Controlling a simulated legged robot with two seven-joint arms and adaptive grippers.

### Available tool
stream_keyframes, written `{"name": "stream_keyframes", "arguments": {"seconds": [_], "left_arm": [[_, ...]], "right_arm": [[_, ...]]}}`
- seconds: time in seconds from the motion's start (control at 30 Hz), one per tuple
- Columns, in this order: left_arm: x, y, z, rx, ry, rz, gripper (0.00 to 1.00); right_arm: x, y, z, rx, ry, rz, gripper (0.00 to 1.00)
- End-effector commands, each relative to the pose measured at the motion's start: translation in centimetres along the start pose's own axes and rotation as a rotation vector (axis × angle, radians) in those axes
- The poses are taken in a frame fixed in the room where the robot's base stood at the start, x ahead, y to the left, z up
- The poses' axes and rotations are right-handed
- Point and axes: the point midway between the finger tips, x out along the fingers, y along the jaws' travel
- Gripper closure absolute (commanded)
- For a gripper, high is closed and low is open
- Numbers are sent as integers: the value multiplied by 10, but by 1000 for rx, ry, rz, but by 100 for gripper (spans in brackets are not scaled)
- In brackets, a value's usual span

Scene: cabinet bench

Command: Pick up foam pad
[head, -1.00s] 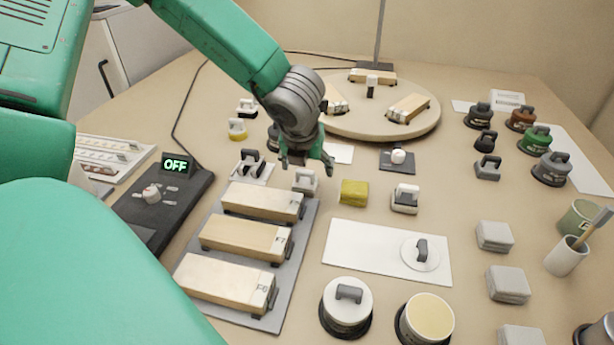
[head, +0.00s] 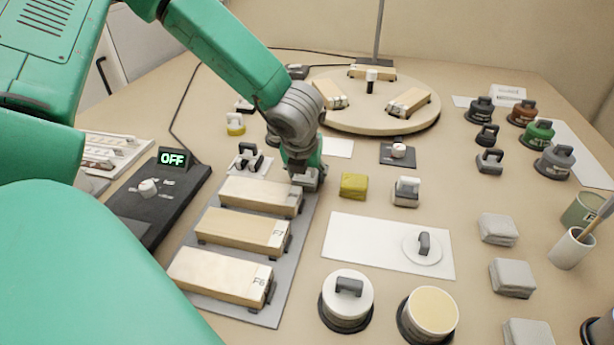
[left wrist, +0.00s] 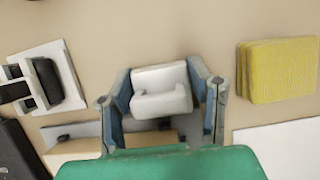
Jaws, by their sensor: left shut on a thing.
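My left gripper (head: 306,178) is down at the bench beside the far end of the row of wooden blocks. Its fingers close on both sides of a light grey pad with a handle (left wrist: 160,90), seen between the fingers in the left wrist view. In the head view the gripper mostly hides this pad; I cannot tell whether it touches the bench. A yellow ribbed pad (head: 353,185) lies just right of the gripper, apart from it; it also shows in the left wrist view (left wrist: 278,70). My right gripper is not in view.
Wooden blocks (head: 243,232) lie on a grey tray (head: 262,308) in front of the gripper. A black-handled piece (head: 249,157) stands left. A round turntable (head: 375,123) is behind.

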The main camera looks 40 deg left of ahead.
Motion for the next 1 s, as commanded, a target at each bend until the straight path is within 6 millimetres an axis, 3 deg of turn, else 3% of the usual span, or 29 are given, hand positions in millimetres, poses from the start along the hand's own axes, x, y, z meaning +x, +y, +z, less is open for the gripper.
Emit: {"name": "stream_keyframes", "arguments": {"seconds": [0.27,0.43,1.0], "left_arm": [[-9,0,4,-2,-2,-1,76],[-34,-2,14,0,-6,1,76],[-202,0,85,-3,-5,-2,76]], "right_arm": [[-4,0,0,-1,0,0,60],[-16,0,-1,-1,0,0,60],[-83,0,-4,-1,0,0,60]]}}
